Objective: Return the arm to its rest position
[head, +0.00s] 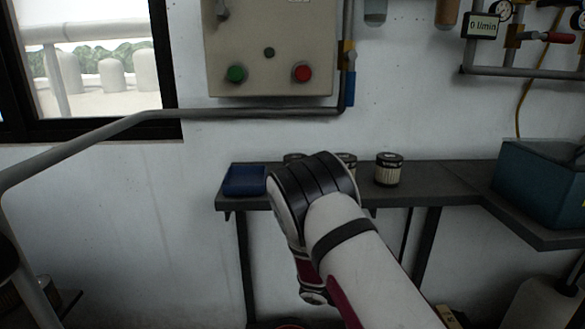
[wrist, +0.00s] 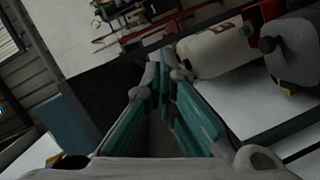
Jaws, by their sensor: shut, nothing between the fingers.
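My gripper (wrist: 160,82) shows in the wrist view with its two teal-padded fingers close together at the tips. It is shut and holds nothing. In the head view my white and black arm rises from the lower right and bends in front of the shelf. The gripper itself is not clearly visible there, as the arm covers the area around it.
A dark shelf (head: 440,180) runs along the wall, bearing a blue bin (head: 245,180), small dark-lidded canisters (head: 389,169) and a teal box (head: 545,182). A control panel (head: 270,45) hangs above. A pipe rail (head: 90,145) crosses the left. White containers (wrist: 215,50) show in the wrist view.

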